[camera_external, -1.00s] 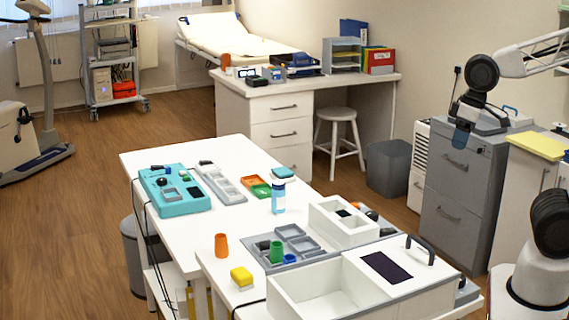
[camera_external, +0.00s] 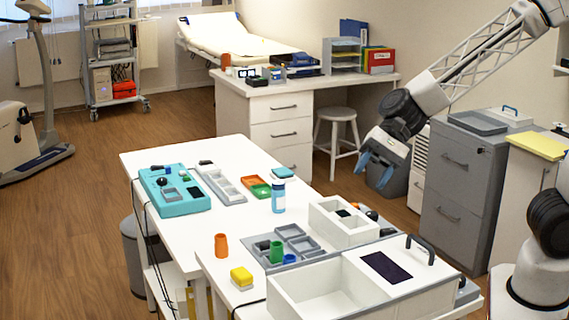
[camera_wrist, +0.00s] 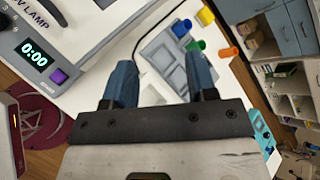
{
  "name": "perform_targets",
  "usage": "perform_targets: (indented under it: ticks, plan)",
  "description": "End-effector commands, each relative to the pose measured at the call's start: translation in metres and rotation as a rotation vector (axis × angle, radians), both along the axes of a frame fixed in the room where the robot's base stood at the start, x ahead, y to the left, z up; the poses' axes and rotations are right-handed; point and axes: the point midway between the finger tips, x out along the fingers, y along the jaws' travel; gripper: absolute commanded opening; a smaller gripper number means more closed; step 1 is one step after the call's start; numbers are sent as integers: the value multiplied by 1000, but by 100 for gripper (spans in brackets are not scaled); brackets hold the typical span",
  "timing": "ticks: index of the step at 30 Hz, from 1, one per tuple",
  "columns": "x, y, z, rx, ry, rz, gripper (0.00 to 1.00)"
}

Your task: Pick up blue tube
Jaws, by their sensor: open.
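The blue tube (camera_external: 289,258) is a small short cylinder on the near white table, beside the green tube (camera_external: 276,253) at the grey tray. In the wrist view the blue tube (camera_wrist: 181,28) shows near the top, just left of the green tube (camera_wrist: 195,45) and beyond the right finger. My gripper (camera_external: 372,172) is open and empty, in the air to the right of the table and well above and apart from the tube. Its two blue fingers (camera_wrist: 160,80) show in the wrist view with nothing between them.
An orange cup (camera_external: 221,245) and a yellow block (camera_external: 241,278) stand left of the tubes. Grey cabinets (camera_external: 462,190) are at right.

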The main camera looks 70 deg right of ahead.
Motion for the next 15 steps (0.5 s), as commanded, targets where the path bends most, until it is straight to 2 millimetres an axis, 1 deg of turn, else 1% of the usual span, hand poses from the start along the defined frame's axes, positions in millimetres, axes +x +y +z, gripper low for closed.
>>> perform_targets:
  ticks: [1, 6, 8, 12, 15]
  plan:
    - [10, 10, -6, 39, 38, -40, 52]
    - [44, 41, -24, 185, 177, -203, 52]
    - [57, 51, -31, 236, 226, -263, 52]
    - [81, 72, -50, 341, 340, -392, 52]
    - [95, 83, -62, 401, 407, -468, 52]
